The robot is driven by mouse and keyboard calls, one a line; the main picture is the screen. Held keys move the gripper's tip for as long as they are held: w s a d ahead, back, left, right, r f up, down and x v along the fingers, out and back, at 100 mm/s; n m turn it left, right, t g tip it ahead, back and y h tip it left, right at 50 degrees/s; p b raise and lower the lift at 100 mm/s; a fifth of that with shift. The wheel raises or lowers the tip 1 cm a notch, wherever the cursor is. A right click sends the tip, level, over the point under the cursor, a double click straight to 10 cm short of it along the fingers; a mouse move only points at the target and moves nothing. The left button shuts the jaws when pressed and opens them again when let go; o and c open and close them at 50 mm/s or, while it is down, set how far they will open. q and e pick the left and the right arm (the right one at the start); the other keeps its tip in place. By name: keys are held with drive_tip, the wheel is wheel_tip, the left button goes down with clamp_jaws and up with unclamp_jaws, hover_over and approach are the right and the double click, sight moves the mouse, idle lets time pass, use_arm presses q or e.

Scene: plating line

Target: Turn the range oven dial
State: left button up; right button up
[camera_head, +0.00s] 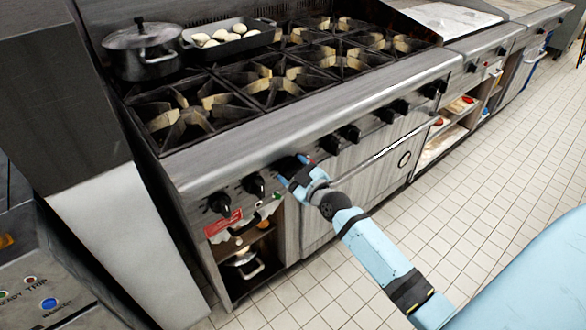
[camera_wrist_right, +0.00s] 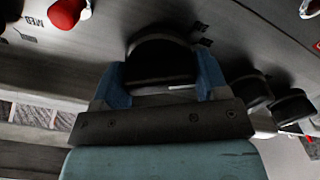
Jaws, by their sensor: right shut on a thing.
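The range (camera_head: 300,124) has a row of black dials along its front panel. My right gripper (camera_head: 298,174) is at this panel, with its blue fingers on one black dial. In the right wrist view this large dial (camera_wrist_right: 161,58) sits between the two blue fingers (camera_wrist_right: 160,88), which are shut on its sides. The fingers hide part of the dial in the head view, and its pointer and setting cannot be made out. My left gripper is in neither view.
Neighbouring dials stand at left (camera_head: 254,184) and right (camera_head: 331,144); two more (camera_wrist_right: 250,90) are close in the wrist view. A red part (camera_wrist_right: 66,13) is nearby. A pot (camera_head: 143,50) and a tray (camera_head: 228,38) sit on the range. The tiled floor (camera_head: 440,205) is clear.

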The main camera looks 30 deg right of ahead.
drive_tip(key=m+p, duration=0.3)
drive_tip(key=m, duration=0.3)
drive_tip(key=shift+d+r+p, duration=0.1)
drive_tip(key=shift+d+p, duration=0.05)
drive_tip(key=shift+p, duration=0.2)
drive_tip(key=m+p, duration=0.2)
drive_tip(key=m, duration=1)
drive_tip(key=shift+d+f+m, duration=0.15)
drive_tip(key=shift+f+m, duration=0.1)
drive_tip(key=shift+m, duration=0.15)
drive_tip(key=m+b, duration=0.1)
drive_tip(key=m, duration=0.4)
drive_tip(key=shift+m, duration=0.4)
drive_tip(key=o, duration=0.9)
drive_tip(key=s, duration=0.9)
drive_tip(key=s+d, duration=0.1)
drive_tip(key=s, duration=0.3)
drive_tip(key=shift+s, duration=0.4)
